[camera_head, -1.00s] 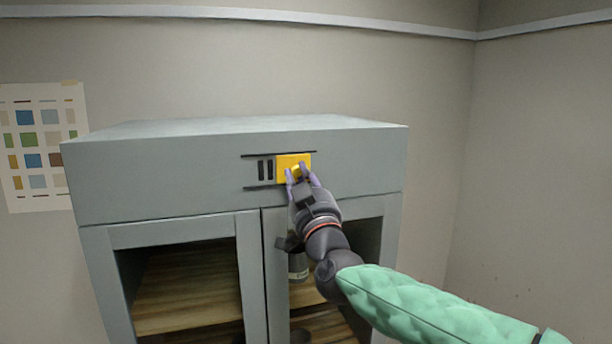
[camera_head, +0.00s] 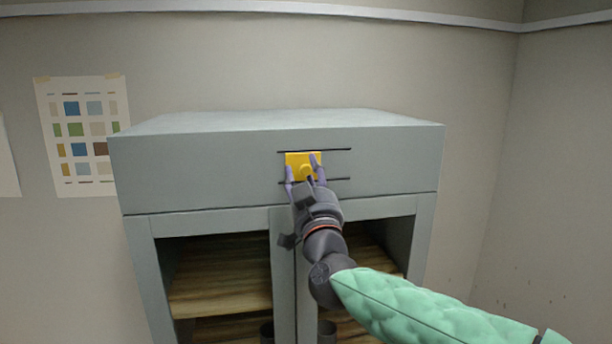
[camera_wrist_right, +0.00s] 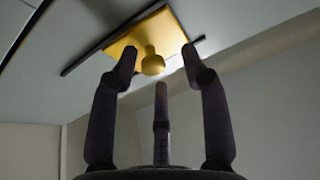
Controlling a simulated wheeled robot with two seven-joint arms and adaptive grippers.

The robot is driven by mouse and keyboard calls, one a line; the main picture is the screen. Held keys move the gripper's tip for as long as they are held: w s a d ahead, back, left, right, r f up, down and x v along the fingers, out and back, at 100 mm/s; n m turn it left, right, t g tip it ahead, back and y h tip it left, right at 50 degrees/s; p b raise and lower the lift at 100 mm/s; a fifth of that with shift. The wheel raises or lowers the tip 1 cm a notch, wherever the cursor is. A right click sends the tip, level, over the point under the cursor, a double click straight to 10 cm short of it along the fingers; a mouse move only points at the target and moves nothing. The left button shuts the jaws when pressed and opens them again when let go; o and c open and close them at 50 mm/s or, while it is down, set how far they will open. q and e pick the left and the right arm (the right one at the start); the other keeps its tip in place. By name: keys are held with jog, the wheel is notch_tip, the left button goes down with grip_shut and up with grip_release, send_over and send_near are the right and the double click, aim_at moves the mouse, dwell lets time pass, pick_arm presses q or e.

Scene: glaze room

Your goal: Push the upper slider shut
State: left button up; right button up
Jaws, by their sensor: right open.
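The upper slider (camera_head: 296,159) is a yellow plate with a round knob, on the front of the grey cabinet's top panel. It sits between two dark rails, toward their left end, and no vent slots show beside it. My right gripper (camera_head: 303,174) is at the slider, open, with its fingers around the knob. In the right wrist view the yellow knob (camera_wrist_right: 152,63) stands between the spread fingertips of the gripper (camera_wrist_right: 160,68); whether they touch it I cannot tell. My left gripper is out of view.
The grey cabinet (camera_head: 210,178) has open lower bays with wooden shelves (camera_head: 220,288) and dark vessels partly hidden below. The rails' right part (camera_head: 338,150) is bare. A colour chart (camera_head: 82,136) hangs on the wall at left.

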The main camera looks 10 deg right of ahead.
jog(key=shift+f, duration=0.1)
jog(key=shift+s+f, duration=0.1)
jog(key=shift+s, duration=0.15)
jog(key=v, duration=1.1)
jog(key=shift+s, duration=0.25)
jog(key=shift+a, duration=0.1)
